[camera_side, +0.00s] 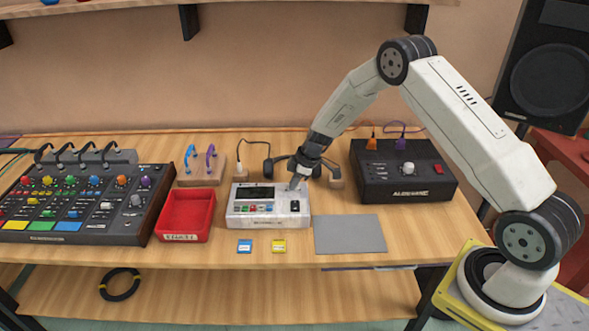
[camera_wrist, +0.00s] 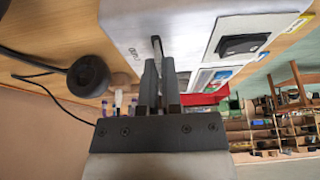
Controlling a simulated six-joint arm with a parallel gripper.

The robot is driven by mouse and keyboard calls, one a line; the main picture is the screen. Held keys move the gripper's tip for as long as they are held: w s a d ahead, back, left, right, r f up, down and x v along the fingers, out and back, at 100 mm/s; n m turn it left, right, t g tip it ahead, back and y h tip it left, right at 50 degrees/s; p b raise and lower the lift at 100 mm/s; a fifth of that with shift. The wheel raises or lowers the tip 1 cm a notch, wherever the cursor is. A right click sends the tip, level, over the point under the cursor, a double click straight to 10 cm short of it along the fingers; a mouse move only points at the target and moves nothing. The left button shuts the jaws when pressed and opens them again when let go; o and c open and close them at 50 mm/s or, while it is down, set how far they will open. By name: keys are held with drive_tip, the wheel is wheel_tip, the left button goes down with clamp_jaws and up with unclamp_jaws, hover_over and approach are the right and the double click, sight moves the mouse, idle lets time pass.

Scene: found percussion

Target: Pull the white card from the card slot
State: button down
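A white sampler-like device (camera_side: 268,206) with a screen and coloured buttons stands mid-table; its white top also shows in the wrist view (camera_wrist: 190,22). The card slot (camera_wrist: 156,44) is a narrow dark opening in that top, with a thin pale edge in it. I cannot clearly make out the white card. My gripper (camera_side: 295,184) points down at the right rear of the device. In the wrist view my two grey fingers (camera_wrist: 160,66) are close together with a thin gap, their tips at the slot. Whether they hold the card is hidden.
A red tray (camera_side: 187,236) stands left of the device. A blue card (camera_side: 245,246) and a yellow card (camera_side: 279,246) lie in front. A grey mat (camera_side: 350,234) lies bare to the right. A black box (camera_side: 402,172) stands behind it, and a mixer (camera_side: 85,200) at far left.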

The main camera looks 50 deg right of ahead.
drive_tip(key=shift+r, duration=1.75)
idle(0.7)
drive_tip(key=shift+r, duration=1.35)
